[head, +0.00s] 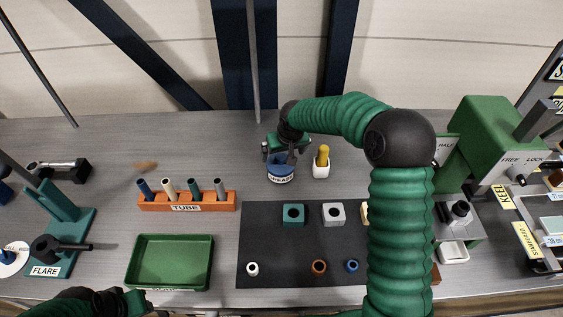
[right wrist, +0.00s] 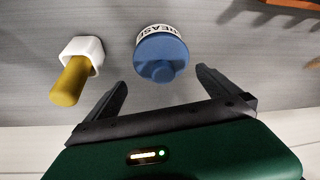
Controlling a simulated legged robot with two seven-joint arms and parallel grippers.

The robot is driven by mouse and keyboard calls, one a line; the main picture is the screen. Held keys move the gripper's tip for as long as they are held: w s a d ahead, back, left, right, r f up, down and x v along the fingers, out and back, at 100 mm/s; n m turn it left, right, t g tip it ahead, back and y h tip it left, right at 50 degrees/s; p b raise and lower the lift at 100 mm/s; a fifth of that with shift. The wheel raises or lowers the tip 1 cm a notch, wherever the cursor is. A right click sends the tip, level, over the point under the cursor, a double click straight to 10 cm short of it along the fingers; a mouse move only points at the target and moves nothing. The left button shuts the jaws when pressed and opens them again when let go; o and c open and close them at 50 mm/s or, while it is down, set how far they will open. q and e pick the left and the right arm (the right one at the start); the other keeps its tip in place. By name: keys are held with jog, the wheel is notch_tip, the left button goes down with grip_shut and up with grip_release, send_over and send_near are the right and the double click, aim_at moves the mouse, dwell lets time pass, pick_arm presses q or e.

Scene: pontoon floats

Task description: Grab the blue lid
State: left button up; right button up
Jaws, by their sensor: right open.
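The blue lid (head: 279,167) sits on a jar with a white GREASE label (head: 281,179) at the back middle of the bench. The right wrist view shows the round blue lid (right wrist: 161,60) with a raised knob in its centre. My right gripper (head: 286,154) is open and empty, just above the jar in the head view. In the right wrist view its two fingers (right wrist: 162,84) stand apart, spread wider than the lid, with the lid beyond the gap. My left gripper (head: 128,302) shows only partly at the bottom left edge; its jaws are unclear.
A white holder with a yellow piece (head: 322,160) stands close right of the jar. An orange TUBE rack (head: 187,206) and a green tray (head: 168,262) lie to the left. A dark mat (head: 300,243) with small blocks and rings lies in front. A green press (head: 490,140) stands at right.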

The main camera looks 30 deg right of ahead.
aim_at(278, 157)
jog(key=x, duration=0.3)
jog(key=shift+f, duration=0.35)
jog(key=shift+w+a, duration=0.2)
jog(key=shift+a, duration=0.4)
jog(key=shift+a+r, duration=0.1)
jog(key=shift+c, duration=1)
jog(key=shift+s+r, duration=0.1)
jog(key=shift+c, duration=1.2)
pick_arm(q)
jog(key=shift+s+r, duration=0.15)
jog(key=shift+r, duration=0.1)
pick_arm(e)
jog(key=shift+s+d+f, duration=0.1)
jog(key=shift+d+f, duration=0.1)
jog(key=shift+d, duration=0.35)
jog(key=c, duration=0.7)
